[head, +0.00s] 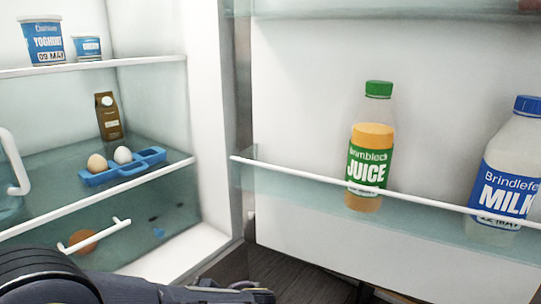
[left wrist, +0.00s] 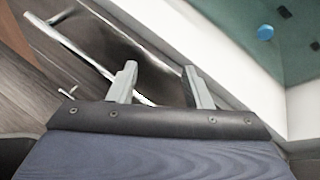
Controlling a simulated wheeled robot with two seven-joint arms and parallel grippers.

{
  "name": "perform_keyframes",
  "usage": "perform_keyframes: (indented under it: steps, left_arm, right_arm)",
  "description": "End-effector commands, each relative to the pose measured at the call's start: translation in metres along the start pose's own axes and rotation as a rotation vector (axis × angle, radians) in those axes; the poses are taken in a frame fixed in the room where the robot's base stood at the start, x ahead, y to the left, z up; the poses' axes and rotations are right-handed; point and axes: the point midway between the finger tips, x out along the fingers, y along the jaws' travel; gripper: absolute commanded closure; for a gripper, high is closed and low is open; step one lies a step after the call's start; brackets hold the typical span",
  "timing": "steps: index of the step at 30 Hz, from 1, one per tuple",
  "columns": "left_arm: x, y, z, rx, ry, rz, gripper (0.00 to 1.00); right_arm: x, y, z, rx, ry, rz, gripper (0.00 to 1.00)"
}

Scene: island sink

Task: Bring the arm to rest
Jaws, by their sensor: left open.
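My left arm comes in along the bottom left of the head view, low in front of the open fridge. My left gripper (head: 238,294) points right, near the gap between the fridge body and its door. In the left wrist view its two grey fingers (left wrist: 163,84) stand apart with nothing between them. A metal bar handle (left wrist: 85,45) and dark panels lie beyond the fingers. The fingers appear apart from the handle, though the depth is hard to judge. My right gripper is not in view.
The open fridge door (head: 310,110) holds a juice bottle (head: 369,160) and a milk bottle (head: 508,180). Inside the fridge are yoghurt pots (head: 44,42), a brown carton (head: 108,117) and eggs in a blue tray (head: 110,175). Dark wooden floor (head: 290,285) shows below the door.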

Motion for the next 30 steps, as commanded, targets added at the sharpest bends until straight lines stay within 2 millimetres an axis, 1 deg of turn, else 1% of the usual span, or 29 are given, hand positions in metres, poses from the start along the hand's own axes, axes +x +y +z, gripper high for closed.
perform_keyframes:
  steps: [1, 3, 5, 8, 9, 11, 12, 15, 18, 21, 30]
  left_arm:
    - [0.009, 0.012, 0.006, -0.045, 0.049, 0.061, 0.55]
    - [0.019, 0.032, 0.010, -0.116, 0.127, 0.152, 0.55]
    - [0.027, 0.051, 0.013, -0.191, 0.203, 0.241, 0.55]
    - [0.033, 0.090, 0.018, -0.369, 0.355, 0.421, 0.55]
    - [0.033, 0.106, 0.019, -0.459, 0.423, 0.500, 0.55]
    - [0.027, 0.128, 0.019, -0.606, 0.523, 0.616, 0.55]
    - [0.022, 0.139, 0.019, -0.707, 0.586, 0.687, 0.55]
    - [0.005, 0.158, 0.019, -0.951, 0.721, 0.836, 0.55]
    - [-0.011, 0.166, 0.021, -1.154, 0.820, 0.939, 0.55]
    - [-0.022, 0.169, 0.023, -1.327, 0.895, 1.011, 0.55]
    - [-0.046, 0.165, 0.035, -1.760, 1.062, 1.136, 0.55]
  right_arm:
    - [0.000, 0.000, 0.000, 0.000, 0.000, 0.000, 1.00]
    - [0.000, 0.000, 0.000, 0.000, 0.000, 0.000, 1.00]
    - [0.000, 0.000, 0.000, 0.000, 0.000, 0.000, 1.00]
    - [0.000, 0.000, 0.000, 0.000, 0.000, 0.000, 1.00]
    - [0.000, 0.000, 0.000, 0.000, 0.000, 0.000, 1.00]
    - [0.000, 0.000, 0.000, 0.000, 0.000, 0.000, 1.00]
    - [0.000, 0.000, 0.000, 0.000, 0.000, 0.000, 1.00]
    - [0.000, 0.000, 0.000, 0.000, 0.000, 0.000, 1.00]
    - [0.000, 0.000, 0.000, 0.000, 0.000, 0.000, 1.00]
    - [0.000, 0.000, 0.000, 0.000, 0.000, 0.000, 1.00]
    - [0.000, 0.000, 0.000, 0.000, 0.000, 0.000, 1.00]
